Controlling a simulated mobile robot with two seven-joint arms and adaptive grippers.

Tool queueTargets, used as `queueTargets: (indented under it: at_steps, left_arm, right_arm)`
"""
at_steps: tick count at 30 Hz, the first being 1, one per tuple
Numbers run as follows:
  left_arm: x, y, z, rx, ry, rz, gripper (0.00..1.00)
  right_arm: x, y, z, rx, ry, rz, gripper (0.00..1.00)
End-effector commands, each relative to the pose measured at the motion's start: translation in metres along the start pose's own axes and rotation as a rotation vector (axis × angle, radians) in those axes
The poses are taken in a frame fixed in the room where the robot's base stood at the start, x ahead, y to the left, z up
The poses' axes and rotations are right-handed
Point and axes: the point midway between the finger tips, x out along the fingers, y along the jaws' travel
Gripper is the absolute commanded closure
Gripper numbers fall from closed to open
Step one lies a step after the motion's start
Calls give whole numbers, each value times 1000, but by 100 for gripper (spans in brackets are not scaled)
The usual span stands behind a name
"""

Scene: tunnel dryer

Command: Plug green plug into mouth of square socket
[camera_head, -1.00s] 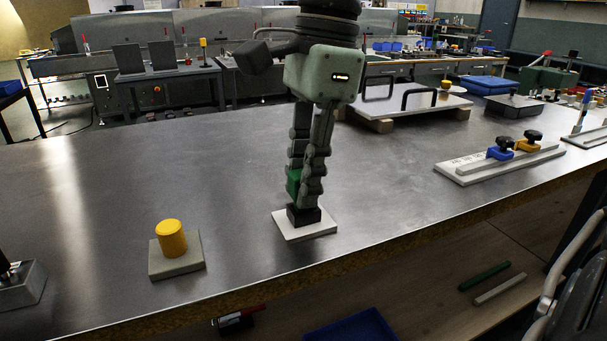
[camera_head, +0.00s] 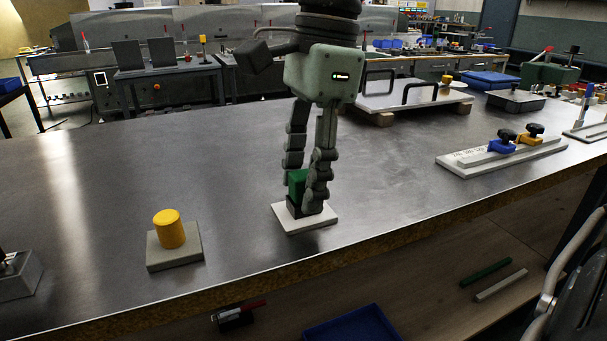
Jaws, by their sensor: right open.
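The green plug (camera_head: 297,182) stands upright at the black square socket (camera_head: 294,207), which is fixed on a white base plate (camera_head: 310,222) on the metal bench. The plug's lower end meets the socket's top; how deep it sits inside cannot be seen. My right gripper (camera_head: 301,197) comes down from above, open, with its fingers on either side of the plug and socket. The right finger covers part of both. My left gripper is not in view.
A yellow cylinder (camera_head: 169,229) stands on a grey square base (camera_head: 174,258) to the left. A white rail (camera_head: 475,162) with blue and orange clamps lies to the right. A raised plate (camera_head: 408,98) with black handles is behind. The bench's front edge is close by.

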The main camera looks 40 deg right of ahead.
Motion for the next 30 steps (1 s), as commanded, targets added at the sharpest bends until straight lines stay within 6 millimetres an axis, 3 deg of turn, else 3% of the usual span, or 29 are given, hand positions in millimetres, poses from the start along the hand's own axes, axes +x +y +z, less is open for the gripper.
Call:
queueTargets:
  at_steps: [5, 18, 24, 30]
  left_arm:
    - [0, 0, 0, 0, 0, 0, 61]
    - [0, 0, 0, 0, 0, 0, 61]
    - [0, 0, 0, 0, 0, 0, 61]
    - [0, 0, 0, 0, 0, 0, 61]
  right_arm:
    - [-18, -1, 0, 0, 0, -6, 54]
    - [-104, 0, 0, 1, 0, -4, 54]
    - [-119, 0, 0, 0, 0, -1, 54]
    - [-120, 0, 0, -1, 0, -1, 54]
